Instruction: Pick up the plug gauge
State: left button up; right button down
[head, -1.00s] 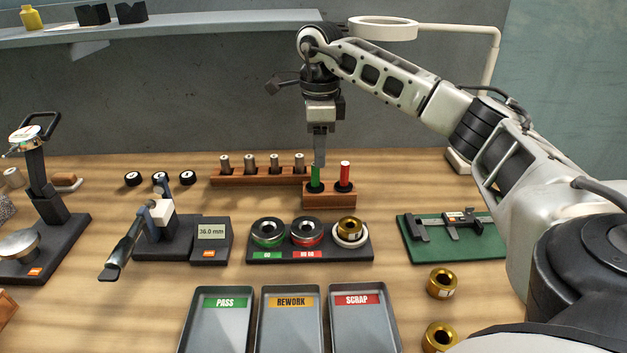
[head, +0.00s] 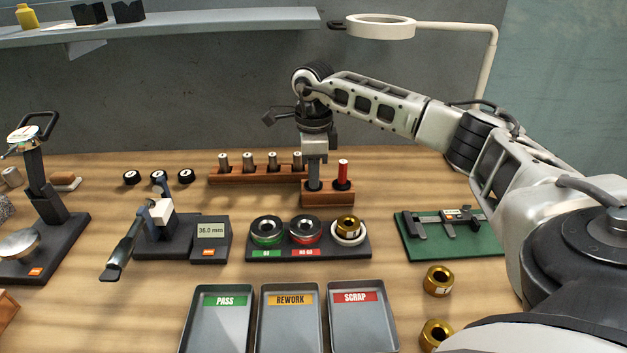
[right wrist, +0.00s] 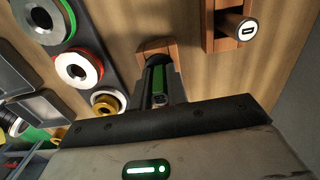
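The short wooden stand (head: 328,199) holds a red-handled plug gauge (head: 343,173), upright in the right hole. A green-handled plug gauge (right wrist: 158,80) shows in the right wrist view, by my right gripper's dark fingers. In the head view my right gripper (head: 314,182) points straight down over the stand's left hole and hides the green gauge. Its fingers are at the green handle, but whether they are closed on it I cannot tell. The stand also shows in the right wrist view (right wrist: 155,48). My left gripper is not in view.
A wooden rack (head: 250,176) with several grey pins stands just behind left. A ring gauge tray (head: 310,254) lies in front, with a green caliper mat (head: 440,250) to the right. Bins (head: 292,325) stand at the front. A lamp (head: 380,28) rises behind.

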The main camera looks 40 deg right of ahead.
jog(key=shift+r, duration=0.1)
